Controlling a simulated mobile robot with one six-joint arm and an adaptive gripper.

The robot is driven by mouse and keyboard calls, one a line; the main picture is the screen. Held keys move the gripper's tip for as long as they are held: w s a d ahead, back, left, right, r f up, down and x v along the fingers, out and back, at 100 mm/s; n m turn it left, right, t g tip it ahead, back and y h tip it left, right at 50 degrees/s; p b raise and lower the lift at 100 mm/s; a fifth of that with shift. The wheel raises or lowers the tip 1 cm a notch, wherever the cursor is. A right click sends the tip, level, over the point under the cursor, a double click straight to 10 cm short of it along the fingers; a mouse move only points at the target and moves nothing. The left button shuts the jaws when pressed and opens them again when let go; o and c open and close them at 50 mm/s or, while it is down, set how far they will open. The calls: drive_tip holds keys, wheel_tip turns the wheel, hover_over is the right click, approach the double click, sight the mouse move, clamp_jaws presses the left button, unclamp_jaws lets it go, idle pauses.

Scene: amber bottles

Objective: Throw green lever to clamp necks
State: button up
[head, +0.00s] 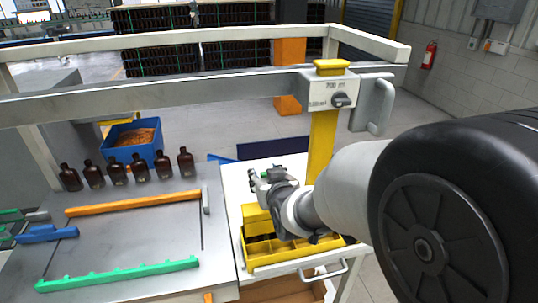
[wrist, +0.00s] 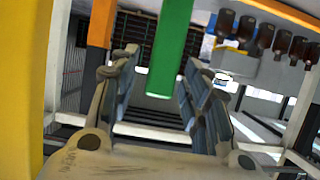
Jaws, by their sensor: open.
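Several amber bottles (head: 117,171) stand upright in a row at the back of the grey table; they also show at the upper right of the wrist view (wrist: 245,27). A toothed green bar (head: 118,274) lies along the table's front. An orange bar (head: 133,202) lies between it and the bottles. My gripper (head: 262,180) is right of the table, above the yellow tray. In the wrist view its fingers (wrist: 163,92) are apart, with a green bar-like piece (wrist: 168,50), seemingly the lever, showing between them. I cannot tell whether they touch it. The lever's base is hidden.
A yellow post with a switch box (head: 331,93) stands just right of my gripper. A yellow tray (head: 290,256) lies below it. A grey frame rail (head: 200,92) crosses above the table. A blue bin (head: 131,150) stands behind the bottles.

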drive_tip(key=shift+c, duration=0.4)
clamp_jaws()
idle(0.4)
